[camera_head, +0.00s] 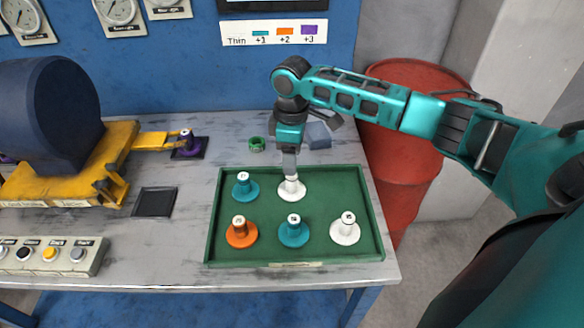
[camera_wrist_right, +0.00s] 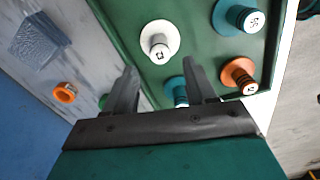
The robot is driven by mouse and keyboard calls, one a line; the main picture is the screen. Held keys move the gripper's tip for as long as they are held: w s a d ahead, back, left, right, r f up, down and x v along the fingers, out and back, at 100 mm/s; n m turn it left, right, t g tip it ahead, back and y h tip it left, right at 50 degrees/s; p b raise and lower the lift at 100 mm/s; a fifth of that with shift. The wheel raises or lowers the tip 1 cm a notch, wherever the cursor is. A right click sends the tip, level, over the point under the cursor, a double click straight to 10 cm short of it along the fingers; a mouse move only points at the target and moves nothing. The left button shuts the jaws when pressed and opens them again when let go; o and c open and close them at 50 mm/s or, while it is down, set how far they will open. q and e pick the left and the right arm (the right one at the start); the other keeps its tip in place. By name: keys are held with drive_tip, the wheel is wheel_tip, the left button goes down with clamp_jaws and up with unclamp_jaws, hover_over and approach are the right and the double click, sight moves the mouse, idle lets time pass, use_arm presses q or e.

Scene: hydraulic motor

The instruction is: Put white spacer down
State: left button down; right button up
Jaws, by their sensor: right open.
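A white spacer (camera_head: 291,188) with a wide base stands upright on the green tray (camera_head: 375,215), in the back row at the middle. It also shows in the wrist view (camera_wrist_right: 160,40), just beyond my fingertips. My right gripper (camera_head: 290,173) points down over this spacer, its tips close to the spacer's top. In the wrist view the right gripper (camera_wrist_right: 160,67) has its two fingers apart with nothing held between them. A second white spacer (camera_head: 344,230) stands at the tray's front right. My left gripper is in no view.
Teal spacers (camera_head: 243,187) (camera_head: 293,231) and an orange spacer (camera_head: 239,232) stand close by on the tray. Behind it lie a green ring (camera_head: 257,144), a grey-blue block (camera_head: 318,135) and an orange ring (camera_wrist_right: 65,92). A yellow-based motor (camera_head: 60,170) is left; a red barrel (camera_head: 405,140) is right.

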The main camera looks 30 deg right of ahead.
drive_tip(key=shift+r, duration=2.1)
